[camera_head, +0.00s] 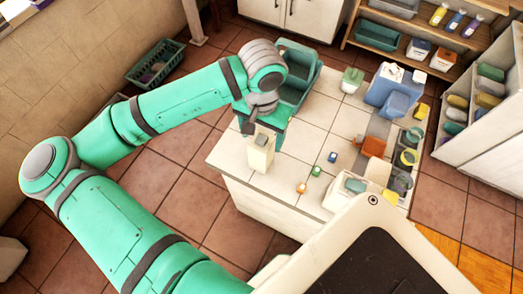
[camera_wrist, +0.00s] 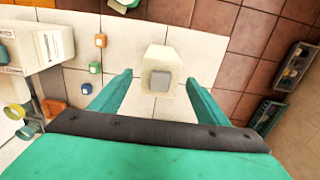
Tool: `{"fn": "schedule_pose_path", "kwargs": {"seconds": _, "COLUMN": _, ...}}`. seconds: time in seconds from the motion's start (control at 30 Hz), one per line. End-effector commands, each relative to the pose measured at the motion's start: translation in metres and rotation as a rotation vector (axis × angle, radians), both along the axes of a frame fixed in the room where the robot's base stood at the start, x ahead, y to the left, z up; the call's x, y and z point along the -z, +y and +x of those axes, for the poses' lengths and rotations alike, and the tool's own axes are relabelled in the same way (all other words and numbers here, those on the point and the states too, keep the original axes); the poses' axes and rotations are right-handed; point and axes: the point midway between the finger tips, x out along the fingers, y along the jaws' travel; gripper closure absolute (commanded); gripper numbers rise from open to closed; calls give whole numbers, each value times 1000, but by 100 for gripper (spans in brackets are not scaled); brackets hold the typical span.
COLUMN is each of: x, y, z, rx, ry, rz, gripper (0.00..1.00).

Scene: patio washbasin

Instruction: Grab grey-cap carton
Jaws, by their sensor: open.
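The grey-cap carton (camera_head: 261,152) is a cream-white box with a grey square cap, standing upright near the left corner of the white tiled counter in the head view. In the wrist view the carton (camera_wrist: 160,72) is seen from above, cap toward me, ahead of and between the two green fingers. My gripper (camera_wrist: 160,85) is open, with a finger on each side of the carton and visible gaps on both sides. In the head view my gripper (camera_head: 262,125) is just above and behind the carton, and the arm hides part of the fingers.
A green basin (camera_head: 298,75) stands close behind my gripper. Small orange, green and blue blocks (camera_head: 316,171) lie right of the carton. A blue container (camera_head: 388,92), orange item (camera_head: 373,146) and cups are farther right. The counter's front left edge is close to the carton.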

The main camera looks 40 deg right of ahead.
Motion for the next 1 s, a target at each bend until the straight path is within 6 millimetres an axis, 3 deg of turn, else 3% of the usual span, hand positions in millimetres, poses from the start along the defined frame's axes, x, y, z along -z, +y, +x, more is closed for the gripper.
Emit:
{"fn": "schedule_pose_path", "kwargs": {"seconds": 0.17, "x": 11, "y": 1, "z": 0, "rx": 0, "ry": 2, "rz": -1, "gripper": 31}}
{"fn": "schedule_pose_path", "kwargs": {"seconds": 0.5, "x": 52, "y": 2, "z": -1, "rx": 1, "ry": 1, "rz": -2, "gripper": 31}}
{"fn": "schedule_pose_path", "kwargs": {"seconds": 0.8, "x": 56, "y": 2, "z": -1, "rx": 1, "ry": 1, "rz": -2, "gripper": 31}}
{"fn": "schedule_pose_path", "kwargs": {"seconds": 1.0, "x": 56, "y": 1, "z": -1, "rx": 2, "ry": 1, "rz": -2, "gripper": 75}}
